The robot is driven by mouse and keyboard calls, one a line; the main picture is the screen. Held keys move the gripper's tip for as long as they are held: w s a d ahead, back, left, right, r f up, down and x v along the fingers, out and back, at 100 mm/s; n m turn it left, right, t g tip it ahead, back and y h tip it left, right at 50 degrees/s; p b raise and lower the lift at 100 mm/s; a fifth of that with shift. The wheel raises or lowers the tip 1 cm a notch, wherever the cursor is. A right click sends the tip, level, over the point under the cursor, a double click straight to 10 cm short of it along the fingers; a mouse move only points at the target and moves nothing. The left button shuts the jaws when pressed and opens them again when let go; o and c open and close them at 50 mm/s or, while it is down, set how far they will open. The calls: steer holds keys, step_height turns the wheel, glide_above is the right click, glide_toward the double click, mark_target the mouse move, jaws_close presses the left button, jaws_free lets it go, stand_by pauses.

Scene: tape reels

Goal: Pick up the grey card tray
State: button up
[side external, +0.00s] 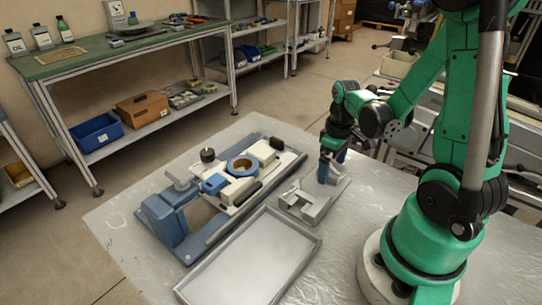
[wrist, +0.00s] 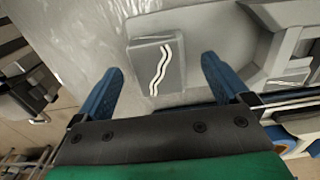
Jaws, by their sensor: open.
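A small grey moulded tray (side external: 298,207) with raised parts lies flat on the sheet-covered table, just right of the blue machine. It fits the grey card tray best. In the wrist view, its grey raised block (wrist: 143,56) with a white wavy mark shows between my fingers, beside a wider grey recessed part (wrist: 222,35). My gripper (side external: 332,170) points down over the tray's far end. In the wrist view, my gripper (wrist: 161,68) has its blue fingers apart, one on each side of the block, with a visible gap at both sides. Fingertip height above the table is unclear.
A larger shallow grey tray (side external: 285,286) lies in front. Bare table sheet (side external: 333,262) lies between the trays and my base. Shelving (side external: 135,50) stands behind.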

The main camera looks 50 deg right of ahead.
steer(key=shift+f, duration=0.4)
jaws_close()
steer(key=shift+r, duration=0.1)
